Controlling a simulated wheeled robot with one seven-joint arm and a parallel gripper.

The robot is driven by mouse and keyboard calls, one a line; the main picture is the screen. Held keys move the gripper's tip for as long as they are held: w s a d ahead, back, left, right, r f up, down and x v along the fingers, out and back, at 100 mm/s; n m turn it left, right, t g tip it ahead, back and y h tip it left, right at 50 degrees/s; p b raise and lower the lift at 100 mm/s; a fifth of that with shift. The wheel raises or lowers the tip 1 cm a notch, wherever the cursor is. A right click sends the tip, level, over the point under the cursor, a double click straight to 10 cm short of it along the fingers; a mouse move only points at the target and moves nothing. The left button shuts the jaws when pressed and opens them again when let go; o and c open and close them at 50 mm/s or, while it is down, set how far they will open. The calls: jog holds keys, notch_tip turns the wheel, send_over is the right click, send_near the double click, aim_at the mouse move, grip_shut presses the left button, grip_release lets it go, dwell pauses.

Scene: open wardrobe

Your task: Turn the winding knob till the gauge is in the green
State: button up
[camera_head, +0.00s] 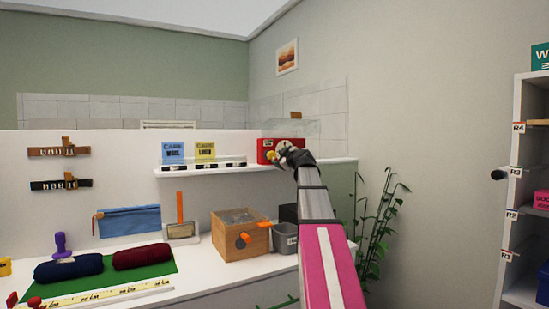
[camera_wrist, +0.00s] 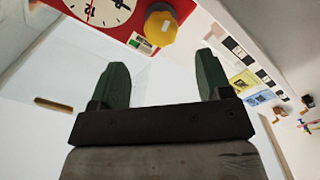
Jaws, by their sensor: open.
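The red winding box (camera_head: 265,145) sits on the white wall shelf in the head view. Its red front with a white dial (camera_wrist: 100,8) fills the top of the wrist view. The yellow winding knob (camera_wrist: 161,28) sticks out from it and also shows in the head view (camera_head: 272,156). A small gauge window (camera_wrist: 141,43) with green and white in it is beside the knob; its needle is too small to read. My gripper (camera_wrist: 162,62) is open and empty, and it also shows at the box in the head view (camera_head: 283,154). The knob appears just beyond the fingertips, not between them.
The white shelf (camera_head: 205,171) holds a blue card (camera_head: 173,153) and a yellow card (camera_head: 205,152) left of the box. A clear panel (camera_head: 300,128) is by the box. Below are a wooden box (camera_head: 240,238) and a grey bin (camera_head: 285,240). A plant (camera_head: 375,235) stands at right.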

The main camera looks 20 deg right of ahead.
aim_at(273, 156)
jog(key=w, duration=0.3)
jog(key=w+a, duration=0.1)
jog(key=w, duration=0.4)
jog(key=shift+w+a, duration=0.3)
jog(key=shift+a, duration=0.1)
jog(key=c, duration=0.9)
